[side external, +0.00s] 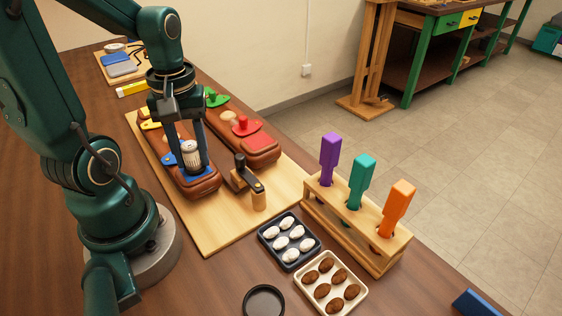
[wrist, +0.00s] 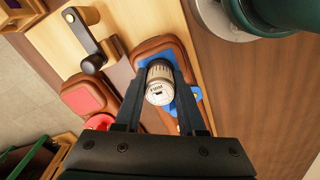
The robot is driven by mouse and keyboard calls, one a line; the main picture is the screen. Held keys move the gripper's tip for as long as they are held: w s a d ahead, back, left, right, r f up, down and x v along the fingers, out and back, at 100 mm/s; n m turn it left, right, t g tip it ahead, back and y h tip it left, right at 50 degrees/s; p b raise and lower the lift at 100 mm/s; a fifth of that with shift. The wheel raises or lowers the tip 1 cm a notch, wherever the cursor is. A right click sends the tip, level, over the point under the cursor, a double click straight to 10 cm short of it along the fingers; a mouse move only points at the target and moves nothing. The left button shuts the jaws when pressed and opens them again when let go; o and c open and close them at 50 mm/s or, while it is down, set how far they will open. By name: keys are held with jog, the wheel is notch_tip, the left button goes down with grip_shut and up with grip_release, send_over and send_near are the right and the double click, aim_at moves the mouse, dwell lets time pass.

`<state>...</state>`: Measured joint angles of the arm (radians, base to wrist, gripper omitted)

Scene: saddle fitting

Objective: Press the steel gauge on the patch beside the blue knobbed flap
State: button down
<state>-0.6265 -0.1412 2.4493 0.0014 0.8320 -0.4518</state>
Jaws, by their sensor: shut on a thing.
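My gripper (side external: 191,167) points down and is shut on the steel gauge (side external: 191,153), a ribbed pale cylinder. The gauge also shows in the wrist view (wrist: 159,82), upright between the fingers (wrist: 158,92). It is over the blue patch (wrist: 143,54) on the near brown padded block (side external: 203,189). The gauge hides much of that patch, and I cannot tell whether its lower end touches it. The blue knobbed flap (side external: 170,159) lies just beside the patch, partly behind my finger; its blue edge shows right of the gauge in the wrist view (wrist: 196,93).
A second brown block with a red patch (side external: 258,139), red flap (side external: 243,126) and green flap (side external: 215,99) lies behind. A black-armed wooden clamp (side external: 250,178) stands close right. Trays of white (side external: 289,239) and brown pieces (side external: 331,284) and a tool rack (side external: 355,222) are farther right.

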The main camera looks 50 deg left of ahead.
dwell(0.3)
jog(key=shift+c, duration=2.1)
grip_release()
